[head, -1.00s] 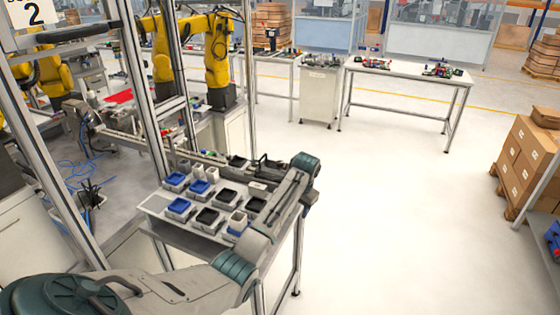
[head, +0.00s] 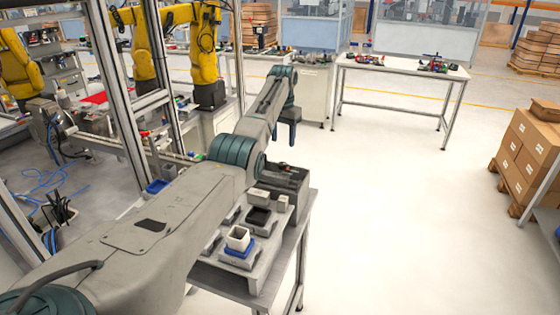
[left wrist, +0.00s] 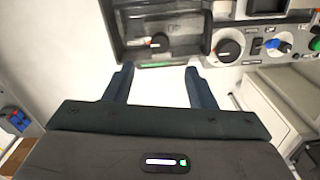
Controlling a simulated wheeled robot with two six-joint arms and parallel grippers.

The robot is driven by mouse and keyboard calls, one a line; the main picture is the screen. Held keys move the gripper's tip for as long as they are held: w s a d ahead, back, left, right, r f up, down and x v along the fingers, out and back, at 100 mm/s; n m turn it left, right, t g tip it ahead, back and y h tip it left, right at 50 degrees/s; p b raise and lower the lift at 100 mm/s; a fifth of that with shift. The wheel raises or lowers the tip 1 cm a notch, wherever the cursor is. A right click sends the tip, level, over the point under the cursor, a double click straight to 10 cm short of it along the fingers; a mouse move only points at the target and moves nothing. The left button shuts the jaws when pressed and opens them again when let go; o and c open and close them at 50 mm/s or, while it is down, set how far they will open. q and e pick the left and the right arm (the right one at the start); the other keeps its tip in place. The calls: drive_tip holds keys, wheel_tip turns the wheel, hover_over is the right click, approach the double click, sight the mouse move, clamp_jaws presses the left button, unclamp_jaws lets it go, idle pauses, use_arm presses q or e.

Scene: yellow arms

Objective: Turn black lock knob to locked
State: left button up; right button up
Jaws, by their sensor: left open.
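In the left wrist view, a round black knob (left wrist: 229,48) sits on a pale disc on a grey panel (left wrist: 245,72). It is right of and beyond my right-hand fingertip, apart from it. My right gripper is not in view.
A blue knob (left wrist: 272,44) and a green button (left wrist: 315,45) stand right of the black knob.

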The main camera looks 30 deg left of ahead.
sight(283, 163)
use_arm(q)
drive_tip(key=shift+s+d+f+p, duration=0.2)
drive_tip(key=shift+d+f+p, duration=0.1)
drive_tip(key=shift+f, duration=0.35)
drive_tip(key=shift+s+d+f+p, duration=0.2)
drive_tip(key=shift+f+p, duration=0.1)
drive_tip(key=shift+f, duration=0.3)
drive_tip(key=shift+w+a+f, duration=0.1)
drive_tip(key=shift+f, duration=0.45)
drive_tip(key=shift+w+a+f, duration=0.1)
drive_tip(key=shift+f, duration=0.4)
drive_tip(key=f, duration=0.3)
drive_tip(key=a+f, duration=0.1)
drive_tip(key=shift+w+f+p, duration=0.15)
drive_tip(key=shift+w+p, duration=0.1)
drive_tip(key=shift+p, duration=0.15)
drive_tip(key=shift+d+f, duration=0.15)
drive_tip(key=shift+s+d, duration=0.1)
drive_tip(key=shift+f, duration=0.1)
drive_tip(key=shift+c, duration=0.2)
drive_tip(key=c, duration=0.7)
drive_tip(key=shift+c, duration=1.1)
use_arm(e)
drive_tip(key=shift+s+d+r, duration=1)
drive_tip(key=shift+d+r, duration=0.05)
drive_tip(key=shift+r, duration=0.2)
